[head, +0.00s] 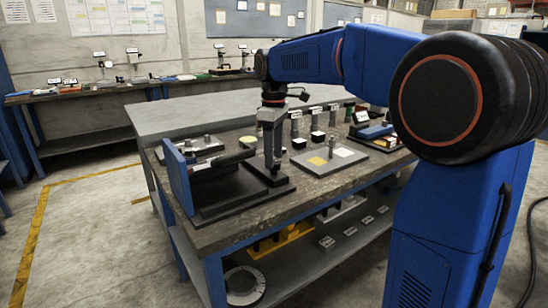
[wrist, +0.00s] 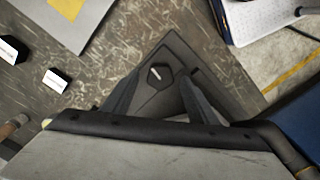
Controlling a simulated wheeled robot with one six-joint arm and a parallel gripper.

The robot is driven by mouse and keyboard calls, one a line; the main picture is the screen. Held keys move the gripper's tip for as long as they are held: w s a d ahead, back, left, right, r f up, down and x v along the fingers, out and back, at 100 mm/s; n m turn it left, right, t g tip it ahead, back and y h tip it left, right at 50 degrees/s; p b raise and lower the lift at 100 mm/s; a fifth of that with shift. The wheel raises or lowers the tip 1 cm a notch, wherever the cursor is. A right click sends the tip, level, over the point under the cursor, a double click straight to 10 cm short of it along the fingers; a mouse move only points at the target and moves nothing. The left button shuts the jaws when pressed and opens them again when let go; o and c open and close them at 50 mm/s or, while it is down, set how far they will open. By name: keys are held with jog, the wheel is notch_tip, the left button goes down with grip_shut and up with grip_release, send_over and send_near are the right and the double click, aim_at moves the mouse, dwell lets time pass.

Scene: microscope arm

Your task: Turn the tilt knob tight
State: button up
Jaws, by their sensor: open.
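In the wrist view a dark, angular knob (wrist: 156,76) with a short white mark on its face sits on a black base plate (wrist: 215,72). I take it to be the tilt knob. My gripper (head: 273,168) points straight down over the right part of the black base (head: 225,208) in the head view. In the wrist view its two fingers (wrist: 159,84) are apart, one on each side of the knob. I cannot tell whether either finger touches it. In the head view the knob is hidden by the gripper.
A blue upright plate (head: 178,181) and a dark cylindrical arm (head: 222,162) stand left of my gripper. A grey plate with a yellow patch (head: 317,161) lies to the right. Small black label blocks (wrist: 56,80) stand nearby. The table's front edge is close to the base.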

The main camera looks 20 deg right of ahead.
jog(key=shift+f, duration=0.6)
jog(key=c, duration=1.1)
jog(key=shift+o, duration=0.2)
